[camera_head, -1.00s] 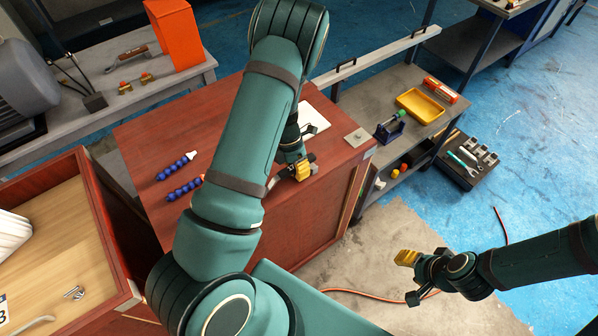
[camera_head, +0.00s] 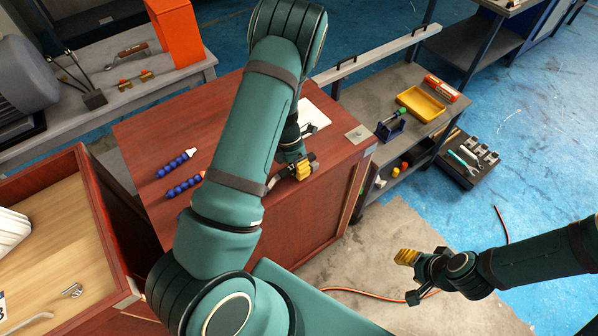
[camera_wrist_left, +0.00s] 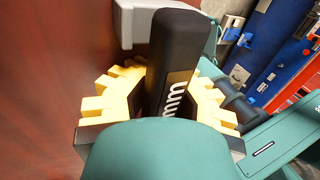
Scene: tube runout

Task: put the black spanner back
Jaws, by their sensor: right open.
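My left gripper (camera_head: 301,169) is low over the right part of the red-brown cabinet top, with its yellow fingers partly hidden by my arm. In the left wrist view the fingers (camera_wrist_left: 165,97) close on both sides of a black bar with white "mm" lettering, which I take as the black spanner (camera_wrist_left: 173,55). Its near end is hidden behind my teal palm. In the head view the spanner cannot be made out clearly. My right gripper (camera_head: 408,258) is open and empty above the floor at the lower right.
Two blue segmented hoses (camera_head: 177,164) lie on the cabinet top (camera_head: 228,108). A white sheet (camera_head: 318,116) and a metal plate (camera_head: 358,134) are near its right edge. A yellow tray (camera_head: 421,104) is on the grey bench. An open drawer (camera_head: 60,235) is at left.

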